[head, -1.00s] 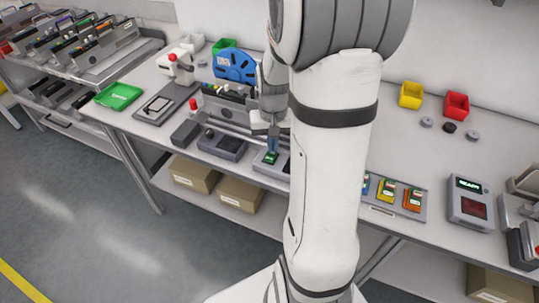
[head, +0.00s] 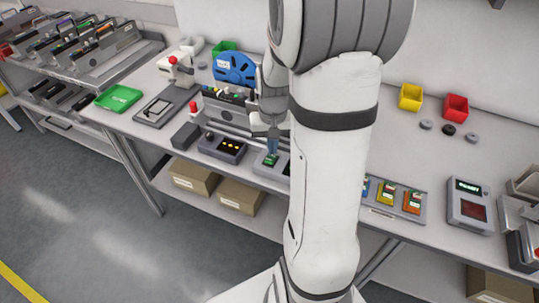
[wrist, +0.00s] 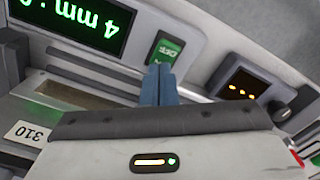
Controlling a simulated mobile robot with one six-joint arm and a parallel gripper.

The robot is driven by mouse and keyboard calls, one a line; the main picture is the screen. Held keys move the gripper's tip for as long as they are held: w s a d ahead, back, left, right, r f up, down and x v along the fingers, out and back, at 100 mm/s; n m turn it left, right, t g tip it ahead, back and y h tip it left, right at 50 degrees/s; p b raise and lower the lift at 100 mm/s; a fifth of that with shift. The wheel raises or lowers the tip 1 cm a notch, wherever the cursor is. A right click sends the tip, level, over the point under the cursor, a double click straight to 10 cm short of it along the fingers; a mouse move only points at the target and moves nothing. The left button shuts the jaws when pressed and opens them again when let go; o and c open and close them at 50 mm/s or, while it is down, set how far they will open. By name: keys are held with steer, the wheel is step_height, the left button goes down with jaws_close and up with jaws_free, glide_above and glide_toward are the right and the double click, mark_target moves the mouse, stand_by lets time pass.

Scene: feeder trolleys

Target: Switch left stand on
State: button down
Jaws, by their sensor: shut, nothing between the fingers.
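The left stand (head: 222,148) is a dark grey unit at the bench's front edge, with orange dots lit on its display. The display also shows in the wrist view (wrist: 240,90). A green rocker switch (wrist: 167,48) with white lettering sits just beyond my gripper (wrist: 158,72) in the wrist view; it is small in the head view (head: 271,160). My gripper's blue fingers are closed together, with tips at the switch's near edge. I cannot tell if they touch it. My arm hides part of the bench.
A feeder with a blue reel (head: 235,68) stands behind the left stand. A red-topped post (head: 195,106) is beside it. A green-lettered display (wrist: 72,20) is near the fingers. Another unit (head: 468,203) stands at right, past coloured pieces on a plate (head: 380,208).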

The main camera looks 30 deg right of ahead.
step_height(320, 180, up, 6)
steer(key=p, duration=0.3)
steer(key=shift+f+p, duration=0.1)
steer(key=shift+p, duration=0.3)
steer(key=s+a+r+n+t, duration=0.3)
steer(key=s+a+r+n, duration=0.1)
steer(key=s+a+r, duration=0.6)
steer(key=shift+s+a+r, duration=0.3)
steer(key=shift+s+a, duration=0.9)
